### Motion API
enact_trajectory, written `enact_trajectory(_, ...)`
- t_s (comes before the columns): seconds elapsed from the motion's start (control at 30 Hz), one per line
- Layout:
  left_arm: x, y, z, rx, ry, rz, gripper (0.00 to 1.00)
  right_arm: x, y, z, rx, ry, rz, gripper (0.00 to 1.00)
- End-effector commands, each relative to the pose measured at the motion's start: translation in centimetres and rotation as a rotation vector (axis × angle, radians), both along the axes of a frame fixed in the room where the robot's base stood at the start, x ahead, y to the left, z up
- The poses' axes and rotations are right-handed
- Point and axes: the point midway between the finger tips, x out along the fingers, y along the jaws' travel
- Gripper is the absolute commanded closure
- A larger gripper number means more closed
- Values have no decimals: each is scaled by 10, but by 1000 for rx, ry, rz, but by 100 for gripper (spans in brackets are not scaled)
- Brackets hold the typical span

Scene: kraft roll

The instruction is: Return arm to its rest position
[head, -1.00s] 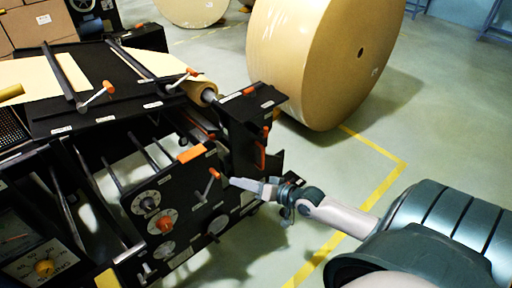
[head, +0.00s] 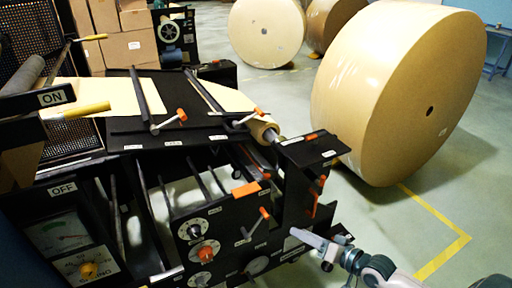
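My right gripper (head: 308,238) shows at the lower middle, at the end of my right arm (head: 375,268), which comes in from the lower right. Its pale grey finger points left toward the machine's front panel (head: 225,238). The fingertip is to the right of a small crank with an orange handle (head: 264,212) and looks apart from it. The fingers overlap from this angle, so I cannot tell whether they are open or shut. I see nothing held in it. My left gripper is out of view.
A large kraft roll (head: 390,90) stands on the floor behind my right arm. The black machine's upper deck (head: 130,138) has several orange-tipped levers. A yellow floor line (head: 440,217) crosses open floor at right. Cardboard boxes (head: 128,50) are stacked at the back left.

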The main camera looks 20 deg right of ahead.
Motion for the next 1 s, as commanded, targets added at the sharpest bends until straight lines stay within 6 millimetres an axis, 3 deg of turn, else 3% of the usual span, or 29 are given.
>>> enact_trajectory(0.23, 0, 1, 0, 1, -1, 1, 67, -1, -1, -9, -13, 7, -5, 67)
enact_trajectory(0.37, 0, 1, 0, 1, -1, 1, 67, -6, -4, -37, -59, 33, -21, 67)
enact_trajectory(0.47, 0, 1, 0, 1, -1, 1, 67, -14, -5, -76, -123, 69, -34, 67)
enact_trajectory(0.67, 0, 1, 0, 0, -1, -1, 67, -50, 12, -184, -304, 190, -25, 67)
enact_trajectory(0.8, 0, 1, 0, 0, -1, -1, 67, -87, 41, -260, -436, 289, 31, 67)
enact_trajectory(1.0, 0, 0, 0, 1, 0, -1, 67, -146, 106, -349, -596, 414, 171, 67)
